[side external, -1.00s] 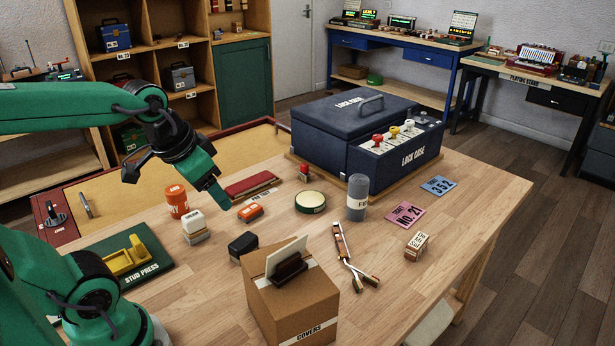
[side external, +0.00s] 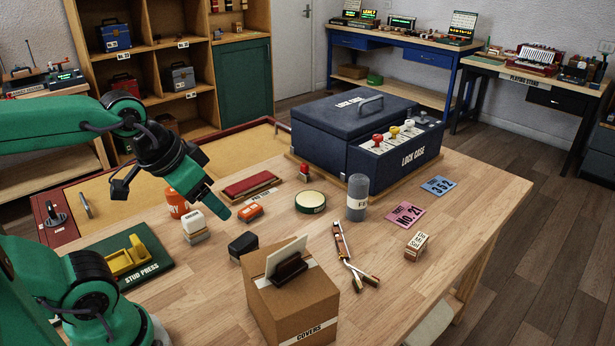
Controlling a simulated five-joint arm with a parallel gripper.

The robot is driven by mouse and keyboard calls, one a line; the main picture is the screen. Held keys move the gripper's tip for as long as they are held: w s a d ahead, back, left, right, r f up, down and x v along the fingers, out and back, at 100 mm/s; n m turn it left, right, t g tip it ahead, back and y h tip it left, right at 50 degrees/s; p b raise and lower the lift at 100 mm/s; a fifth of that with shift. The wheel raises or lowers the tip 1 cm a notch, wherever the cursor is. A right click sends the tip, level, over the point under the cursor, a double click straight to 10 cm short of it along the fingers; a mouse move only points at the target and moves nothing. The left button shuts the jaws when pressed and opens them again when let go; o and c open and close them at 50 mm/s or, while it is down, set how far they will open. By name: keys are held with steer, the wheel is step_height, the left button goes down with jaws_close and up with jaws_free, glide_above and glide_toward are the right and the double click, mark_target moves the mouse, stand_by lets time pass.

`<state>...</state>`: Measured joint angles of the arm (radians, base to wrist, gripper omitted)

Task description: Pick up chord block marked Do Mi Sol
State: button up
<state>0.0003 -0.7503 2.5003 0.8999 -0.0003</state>
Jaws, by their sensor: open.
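No block in view shows a clearly readable "Do Mi Sol". A small wooden block with dark lettering (side external: 416,246) lies at the right of the table; its print is too small to read. A small white-topped block (side external: 194,226) on a grey base stands at the left, its lettering also unclear. My gripper (side external: 219,209) is open and empty, above the table just right of the white-topped block and near a small orange block (side external: 250,212). It is well left of the wooden block. One finger shows clearly; the other is hard to make out.
The dark lock case (side external: 400,165) stands behind. Pink (side external: 404,214) and blue (side external: 437,185) cards lie right. The front right is clear.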

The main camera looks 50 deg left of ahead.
steer(key=shift+w+r, duration=0.1)
steer(key=shift+c, duration=0.4)
steer(key=w+d+r+g, duration=0.1)
steer(key=w+r, duration=0.2)
steer(key=w, duration=0.4)
steer(key=w+d+r+g, duration=0.1)
steer(key=w+d+r, duration=0.15)
steer(key=w, duration=0.45)
steer(key=n+g, duration=0.1)
steer(key=g, duration=0.3)
glide_above(415, 244)
step_height(415, 244, down, 22)
steer(key=shift+a+r, duration=0.1)
steer(key=shift+r, duration=0.15)
steer(key=shift+f, duration=0.4)
steer(key=shift+f, duration=0.1)
steer(key=shift+f, duration=1.2)
